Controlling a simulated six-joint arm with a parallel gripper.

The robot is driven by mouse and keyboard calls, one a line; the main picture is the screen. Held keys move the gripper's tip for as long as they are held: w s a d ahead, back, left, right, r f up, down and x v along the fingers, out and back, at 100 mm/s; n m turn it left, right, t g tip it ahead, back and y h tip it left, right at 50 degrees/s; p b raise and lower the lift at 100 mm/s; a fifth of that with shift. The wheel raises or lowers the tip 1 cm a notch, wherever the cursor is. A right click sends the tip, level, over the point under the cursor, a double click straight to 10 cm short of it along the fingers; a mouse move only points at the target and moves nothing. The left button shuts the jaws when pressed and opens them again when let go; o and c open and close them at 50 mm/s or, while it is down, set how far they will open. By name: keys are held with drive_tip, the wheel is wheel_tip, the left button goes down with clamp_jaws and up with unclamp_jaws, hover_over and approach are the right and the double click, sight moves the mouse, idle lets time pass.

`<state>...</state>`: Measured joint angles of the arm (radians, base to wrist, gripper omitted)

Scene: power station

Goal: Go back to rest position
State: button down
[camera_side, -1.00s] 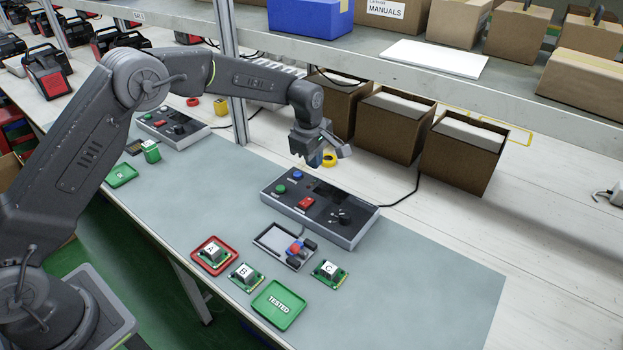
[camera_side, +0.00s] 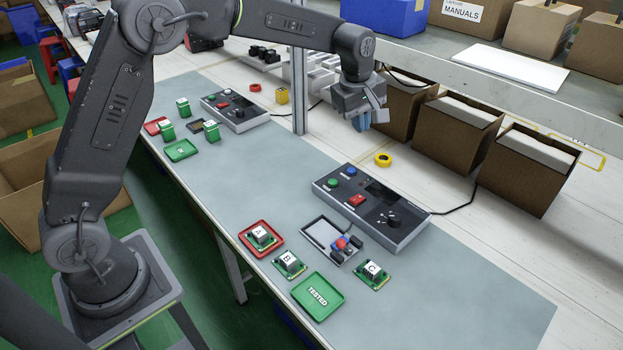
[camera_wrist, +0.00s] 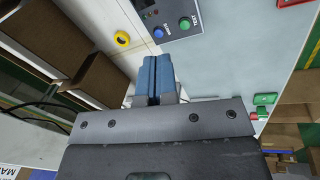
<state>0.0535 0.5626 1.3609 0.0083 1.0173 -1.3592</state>
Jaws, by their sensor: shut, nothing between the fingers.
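My gripper (camera_side: 370,117) hangs over the back of the bench near the brown bins, above and behind the control box (camera_side: 370,208). In the wrist view its two blue fingers (camera_wrist: 155,78) are pressed together with nothing between them. On the grey mat, module A (camera_side: 261,236) sits in the red tray (camera_side: 274,253). Module B (camera_side: 289,264) and module C (camera_side: 373,275) lie on the mat on either side of the green TESTED tray (camera_side: 317,297). A test fixture (camera_side: 325,233) lies in front of the control box, which also shows in the wrist view (camera_wrist: 178,18).
Brown bins (camera_side: 455,132) stand behind the gripper, under a shelf (camera_side: 470,80) with boxes. A metal post (camera_side: 299,95) rises to its left. A yellow tape roll (camera_side: 383,160) lies below the gripper. The mat's middle (camera_side: 245,170) is clear.

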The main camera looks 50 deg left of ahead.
drive_tip(key=s+a+r+m+t, duration=0.1)
drive_tip(key=s+r+m, duration=0.3)
drive_tip(key=s+r, duration=0.5)
drive_tip(key=s+a+f+m+t, duration=0.1)
drive_tip(key=s+m, duration=1)
drive_tip(key=s, duration=1.3)
drive_tip(key=shift+a+f+t, duration=0.35)
drive_tip(key=shift+f+t, duration=0.15)
drive_tip(key=shift+t, duration=0.1)
drive_tip(key=shift+s, duration=0.1)
